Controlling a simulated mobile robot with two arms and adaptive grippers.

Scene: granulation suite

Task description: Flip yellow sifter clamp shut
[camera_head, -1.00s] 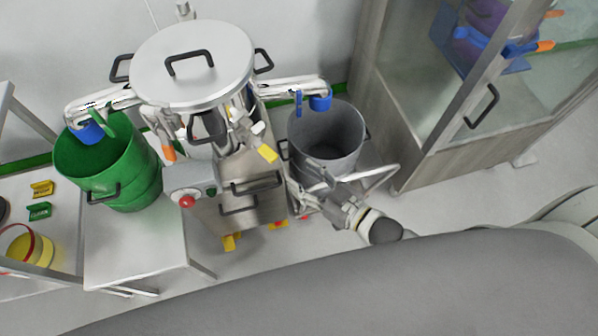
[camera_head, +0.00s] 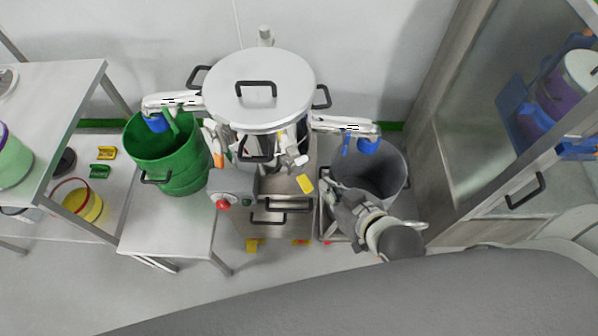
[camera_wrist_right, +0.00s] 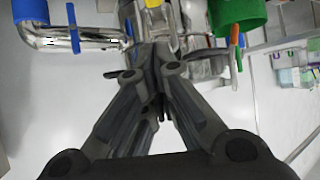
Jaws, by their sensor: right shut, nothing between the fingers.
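The sifter (camera_head: 262,98) is a round steel drum with a flat lid in the middle of the head view. The yellow clamp (camera_head: 305,184) hangs at its lower right side, its yellow tip angled down and outward. In the right wrist view the yellow clamp (camera_wrist_right: 153,3) is at the top edge, mostly cut off, just beyond my fingers. My right gripper (camera_head: 328,192) is shut and empty, to the right of the clamp and close to it; I cannot tell whether they touch. In the wrist view its fingers (camera_wrist_right: 150,50) meet below the clamp. My left gripper is not in view.
An orange-tipped clamp (camera_head: 218,160) is on the sifter's left. A green bin (camera_head: 185,165) stands left, a grey bin (camera_head: 392,180) right, behind my right arm. A control box with red button (camera_head: 222,204) sits in front. A glass cabinet (camera_head: 475,120) stands right.

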